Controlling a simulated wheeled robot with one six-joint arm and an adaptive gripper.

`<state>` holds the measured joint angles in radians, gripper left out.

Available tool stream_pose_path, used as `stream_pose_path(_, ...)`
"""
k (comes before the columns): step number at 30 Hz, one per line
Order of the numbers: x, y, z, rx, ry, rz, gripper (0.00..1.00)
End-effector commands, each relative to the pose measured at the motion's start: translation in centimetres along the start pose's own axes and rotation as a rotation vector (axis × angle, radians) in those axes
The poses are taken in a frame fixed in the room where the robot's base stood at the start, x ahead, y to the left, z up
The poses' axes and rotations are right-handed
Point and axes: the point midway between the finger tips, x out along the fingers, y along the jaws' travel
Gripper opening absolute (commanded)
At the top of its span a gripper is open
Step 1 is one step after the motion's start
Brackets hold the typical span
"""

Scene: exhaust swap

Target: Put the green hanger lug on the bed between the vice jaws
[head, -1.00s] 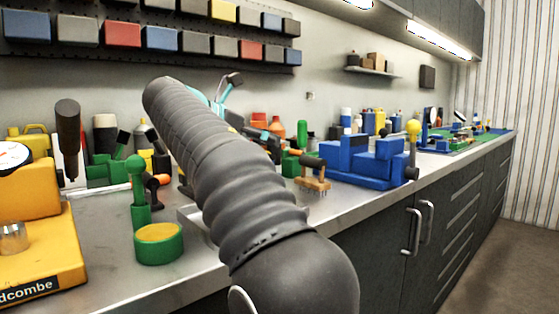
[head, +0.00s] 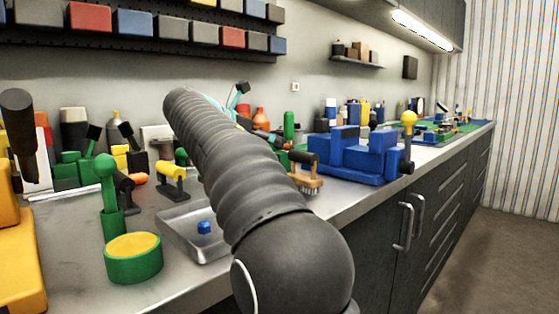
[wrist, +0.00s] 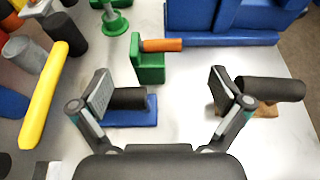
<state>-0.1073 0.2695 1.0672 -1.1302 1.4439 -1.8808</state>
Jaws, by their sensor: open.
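The green hanger lug (wrist: 149,66), a green block with an orange rod across its top, stands on the bench in the upper middle of the wrist view. The blue vice (wrist: 235,17) is just beyond it, at the top right. In the head view the vice (head: 348,160) stands at the right with its jaws upright; its bed is mostly hidden. My gripper (wrist: 160,103) is open and empty, with its fingers spread wide, on the near side of the green lug. In the head view my arm hides the gripper.
A blue block with a dark rod (wrist: 135,112) lies by my left finger. A wooden brush (wrist: 268,92) is by the right finger. A yellow bar (wrist: 46,92) lies at the left. A metal tray (head: 178,238) and a green-and-yellow round pot (head: 133,258) stand left of my arm.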

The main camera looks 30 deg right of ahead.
Motion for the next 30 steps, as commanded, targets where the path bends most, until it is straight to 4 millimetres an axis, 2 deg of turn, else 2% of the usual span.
stream_pose_path(12, 4.7, 0.5, -0.5, 0.0, 0.001, -0.002, 1.0)
stream_pose_path(20, 5.1, 0.6, -0.5, -0.001, 0.001, 0.0, 1.0)
stream_pose_path(30, 5.1, 0.6, -0.5, -0.001, 0.001, -0.001, 0.15)
